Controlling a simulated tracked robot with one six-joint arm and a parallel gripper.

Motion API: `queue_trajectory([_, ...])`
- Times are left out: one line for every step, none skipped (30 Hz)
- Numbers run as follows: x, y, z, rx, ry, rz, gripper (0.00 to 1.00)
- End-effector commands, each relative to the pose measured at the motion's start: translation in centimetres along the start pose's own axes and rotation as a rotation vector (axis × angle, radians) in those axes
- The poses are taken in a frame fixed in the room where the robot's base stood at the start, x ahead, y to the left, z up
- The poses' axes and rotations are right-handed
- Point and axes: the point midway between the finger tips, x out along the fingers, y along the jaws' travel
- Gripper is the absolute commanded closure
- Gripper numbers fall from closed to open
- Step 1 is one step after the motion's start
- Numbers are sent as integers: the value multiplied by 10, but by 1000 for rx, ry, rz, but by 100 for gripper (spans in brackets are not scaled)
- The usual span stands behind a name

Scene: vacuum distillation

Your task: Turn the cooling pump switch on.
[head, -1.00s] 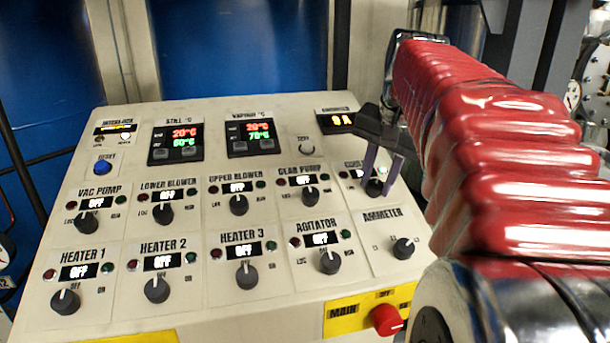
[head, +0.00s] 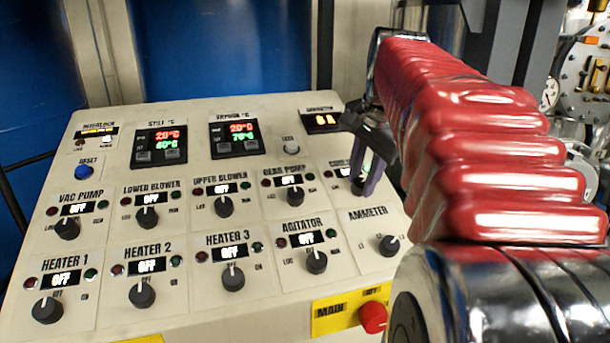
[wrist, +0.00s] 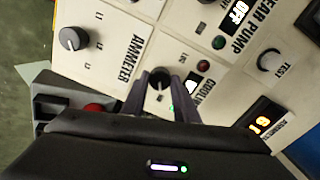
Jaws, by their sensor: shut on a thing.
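The cooling pump switch is a black knob (wrist: 159,79) on the sloped cream panel, beside the partly covered "COOLING" label in the wrist view. In the head view the knob (head: 358,187) is mostly hidden by my gripper. My gripper (wrist: 160,77) has its two purple-grey fingers on either side of the knob, shut on it. In the head view the fingers (head: 368,180) reach down to the panel at the right end of the pump row. The knob's pointer direction cannot be made out. A small green glow shows by the right finger in the wrist view.
The ammeter knob (head: 390,245) is just below the fingers, and the gear pump knob (head: 295,196) is to their left. The red main switch (head: 373,317) is at the panel's front edge. The readable pump, blower, heater and agitator displays say OFF.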

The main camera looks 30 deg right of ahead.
Motion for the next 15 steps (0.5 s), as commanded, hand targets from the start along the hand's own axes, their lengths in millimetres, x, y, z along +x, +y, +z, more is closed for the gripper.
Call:
queue_trajectory([-1,-1,1,0,-2,-4,95])
queue_trajectory([-1,-1,1,0,-2,-4,95])
queue_trajectory([-1,-1,1,0,-2,-4,95])
queue_trajectory([-1,-2,1,-1,-2,-4,95])
queue_trajectory([-1,-2,1,-1,-2,-4,72])
queue_trajectory([-1,-2,1,-1,-2,-4,70])
queue_trajectory([-1,-1,1,-1,-2,-4,67])
queue_trajectory([-1,-1,1,-1,-1,-4,65])
queue_trajectory([-1,-1,1,-1,-1,-4,63])
queue_trajectory([-1,-1,1,-1,-1,-3,60])
queue_trajectory([0,-1,1,-1,-1,-3,58])
queue_trajectory([0,-1,0,-1,-1,-3,55])
queue_trajectory([0,-1,0,-1,-1,-2,54])
queue_trajectory([0,-1,0,-1,-1,-2,54])
queue_trajectory([0,-1,0,-1,0,-2,54])
